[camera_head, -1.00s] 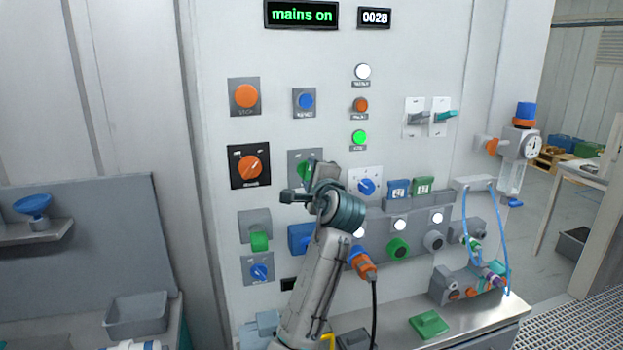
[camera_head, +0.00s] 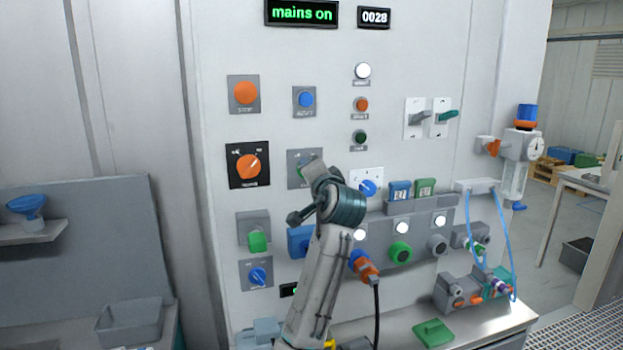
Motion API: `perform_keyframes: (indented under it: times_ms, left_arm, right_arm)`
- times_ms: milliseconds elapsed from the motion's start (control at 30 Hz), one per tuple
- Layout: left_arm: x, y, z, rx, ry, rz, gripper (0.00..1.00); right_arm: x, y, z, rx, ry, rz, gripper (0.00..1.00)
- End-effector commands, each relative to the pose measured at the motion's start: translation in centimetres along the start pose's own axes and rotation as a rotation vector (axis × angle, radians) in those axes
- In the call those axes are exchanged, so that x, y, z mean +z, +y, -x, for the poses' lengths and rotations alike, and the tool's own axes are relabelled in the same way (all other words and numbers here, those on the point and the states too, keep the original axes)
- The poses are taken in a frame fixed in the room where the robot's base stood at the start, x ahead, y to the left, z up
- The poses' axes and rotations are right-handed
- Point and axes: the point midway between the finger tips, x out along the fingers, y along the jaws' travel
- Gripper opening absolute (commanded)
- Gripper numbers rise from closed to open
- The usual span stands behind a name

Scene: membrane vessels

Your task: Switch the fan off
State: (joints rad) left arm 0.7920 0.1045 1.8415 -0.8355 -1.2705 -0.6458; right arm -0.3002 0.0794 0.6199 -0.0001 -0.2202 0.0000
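A grey plate with a green control (camera_head: 305,167) is on the panel, partly hidden behind my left gripper (camera_head: 305,192). I take it to be the fan control, but its label is too small to read and its setting is hidden. My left gripper is in front of its lower part; I cannot tell whether they touch or how far the fingers are apart. The lowest indicator lamp (camera_head: 359,137) in the column of three is dark. The display (camera_head: 302,13) reads "mains on". My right gripper is not in view.
Close by are an orange rotary knob (camera_head: 249,167), a blue knob (camera_head: 368,188) and a blue button (camera_head: 305,100). An orange stop button (camera_head: 246,93) is at upper left. Cables and connectors (camera_head: 485,250) crowd the lower right. The panel's upper part is clear of my arm.

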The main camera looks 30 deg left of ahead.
Motion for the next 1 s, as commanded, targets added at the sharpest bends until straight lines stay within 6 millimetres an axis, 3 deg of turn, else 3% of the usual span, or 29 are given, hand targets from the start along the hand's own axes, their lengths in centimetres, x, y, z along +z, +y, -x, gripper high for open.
perform_keyframes:
  times_ms: [567,600,700,1000]
  left_arm:
    - [0.04,0.15,0.00,0.004,-0.001,0.035,0.19]
    - [0.04,0.15,0.00,0.004,-0.001,0.034,0.46]
    - [0.03,0.13,0.00,0.003,-0.001,0.034,0.64]
    - [0.02,0.08,0.14,0.001,0.000,0.034,0.64]
  right_arm:
    - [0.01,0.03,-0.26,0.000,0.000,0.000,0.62]
    - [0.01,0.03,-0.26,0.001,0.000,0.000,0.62]
    - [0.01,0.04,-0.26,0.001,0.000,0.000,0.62]
    - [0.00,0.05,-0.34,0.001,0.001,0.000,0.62]
